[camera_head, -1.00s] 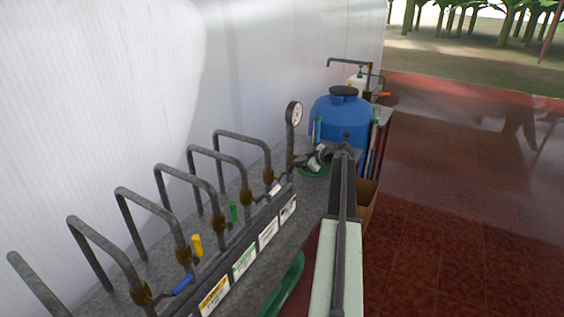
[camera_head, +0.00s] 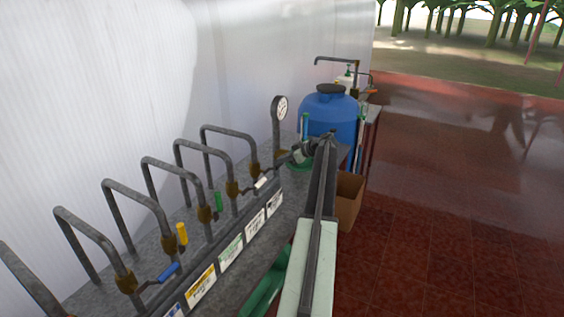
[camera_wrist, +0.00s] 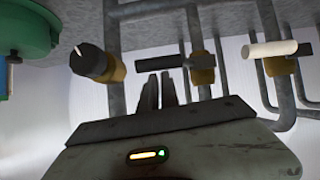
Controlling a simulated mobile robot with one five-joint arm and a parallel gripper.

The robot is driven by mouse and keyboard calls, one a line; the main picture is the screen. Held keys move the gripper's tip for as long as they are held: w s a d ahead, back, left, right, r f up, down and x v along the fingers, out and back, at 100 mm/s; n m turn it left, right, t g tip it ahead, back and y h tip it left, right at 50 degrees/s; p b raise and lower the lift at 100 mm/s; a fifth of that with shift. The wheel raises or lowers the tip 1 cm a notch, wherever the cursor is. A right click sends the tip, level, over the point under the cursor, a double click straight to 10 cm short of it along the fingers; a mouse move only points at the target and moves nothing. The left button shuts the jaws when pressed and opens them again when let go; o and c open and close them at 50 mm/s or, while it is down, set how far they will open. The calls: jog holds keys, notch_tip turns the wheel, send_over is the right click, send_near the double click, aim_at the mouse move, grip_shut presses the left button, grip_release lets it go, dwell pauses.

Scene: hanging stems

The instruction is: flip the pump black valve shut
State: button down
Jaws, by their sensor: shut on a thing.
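The black valve handle (camera_wrist: 150,63) shows in the wrist view as a dark bar lying level, pointing left from its brass valve body (camera_wrist: 202,68) on a grey pipe. My gripper (camera_wrist: 160,76) has its two dark fingers close together with their tips at this handle. It is shut on the handle; the exact contact is partly hidden. In the head view my gripper (camera_head: 300,152) is small and sits just right of the pipe row's far end, below the round gauge (camera_head: 281,107). The black handle cannot be made out clearly there.
A white handle (camera_wrist: 274,49) sits right of the black one; it also shows in the head view (camera_head: 262,182). Green (camera_head: 218,201), yellow (camera_head: 182,234) and blue (camera_head: 169,272) handles line the nearer pipes. A blue tank (camera_head: 330,115) stands beyond. Red tiled floor at right is open.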

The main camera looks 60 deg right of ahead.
jog(key=shift+s+d+f, duration=0.2)
jog(key=shift+s+d, duration=0.05)
jog(key=shift+s, duration=0.05)
jog(key=shift+d, duration=0.1)
jog(key=s+r+p, duration=0.9)
jog(key=p, duration=0.1)
jog(key=shift+r, duration=0.35)
jog(key=shift+d, duration=0.15)
